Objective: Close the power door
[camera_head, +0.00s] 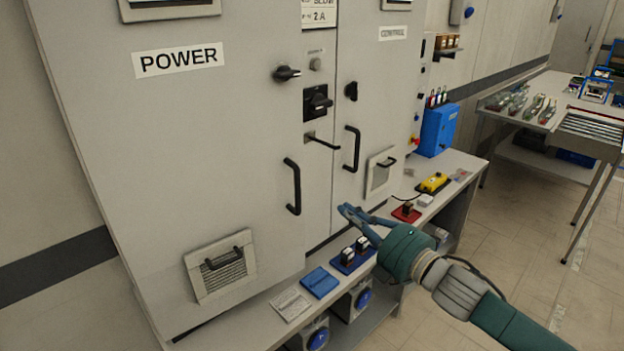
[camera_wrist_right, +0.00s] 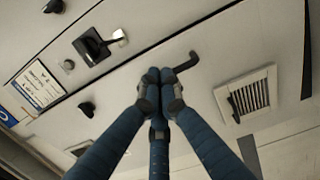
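The power door (camera_head: 225,125) is the large grey left-hand panel labelled POWER, with a black handle (camera_head: 292,187) near its right edge. Its lower right corner appears to stand a little forward of the centre strip, as if slightly ajar; the gap is hard to judge. My right gripper (camera_head: 347,211) is to the right of and below that handle, apart from it in the head view. In the right wrist view its blue fingers (camera_wrist_right: 160,78) meet at the tips, with nothing seen between them. The handle (camera_wrist_right: 187,62) shows partly behind them. My left gripper is out of view.
The control door (camera_head: 376,110) stands to the right, with its own handle (camera_head: 352,149). A rotary switch (camera_head: 318,103) and a lever stick out between the doors. A ledge below carries a blue pad (camera_head: 319,282) and small parts. A table (camera_head: 550,110) stands at far right, beyond open floor.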

